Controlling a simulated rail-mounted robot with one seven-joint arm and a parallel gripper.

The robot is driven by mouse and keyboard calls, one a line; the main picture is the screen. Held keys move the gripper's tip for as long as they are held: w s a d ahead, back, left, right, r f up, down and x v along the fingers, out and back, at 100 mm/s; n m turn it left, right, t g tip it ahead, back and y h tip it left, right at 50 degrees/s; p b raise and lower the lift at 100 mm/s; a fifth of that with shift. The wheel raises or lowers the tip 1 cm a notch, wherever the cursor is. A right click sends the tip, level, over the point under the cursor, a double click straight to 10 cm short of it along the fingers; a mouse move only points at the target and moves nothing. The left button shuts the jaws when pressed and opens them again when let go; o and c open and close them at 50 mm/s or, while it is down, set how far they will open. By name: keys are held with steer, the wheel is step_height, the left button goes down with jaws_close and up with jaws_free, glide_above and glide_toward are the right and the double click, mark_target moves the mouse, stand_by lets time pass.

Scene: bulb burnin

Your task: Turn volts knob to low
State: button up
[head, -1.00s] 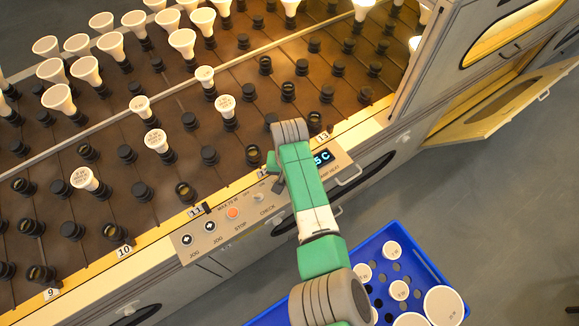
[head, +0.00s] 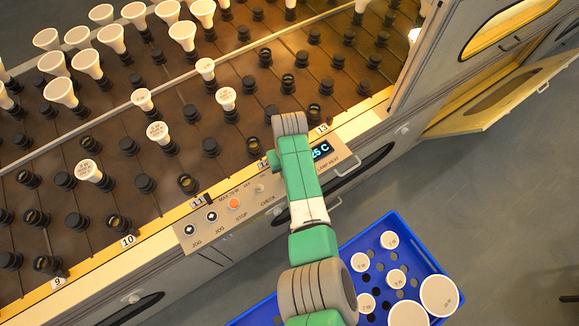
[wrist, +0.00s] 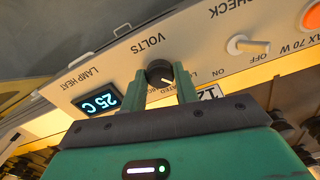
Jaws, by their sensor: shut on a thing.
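The volts knob (wrist: 158,72) is a small dark round knob with a pale pointer line, on the cream control panel (wrist: 200,50) under the word VOLTS. In the wrist view my gripper (wrist: 163,86) has one green finger on each side of it and is shut on it. The pointer line slants toward the lower right of the picture. The position labels by the knob are partly hidden by the fingers, and I cannot read LOW. In the head view my arm covers the knob and the gripper's fingers.
A check switch (wrist: 246,45) and an orange stop button (wrist: 312,15) sit to the right of the knob. The lit display (wrist: 97,101) reads 25 C. A blue crate (head: 430,262) with several lamps stands below the panel. A rack of sockets and bulbs lies behind it.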

steer(key=o, duration=0.7)
step_height(320, 180, up, 8)
steer(key=p, duration=0.3)
steer(key=shift+f, duration=0.1)
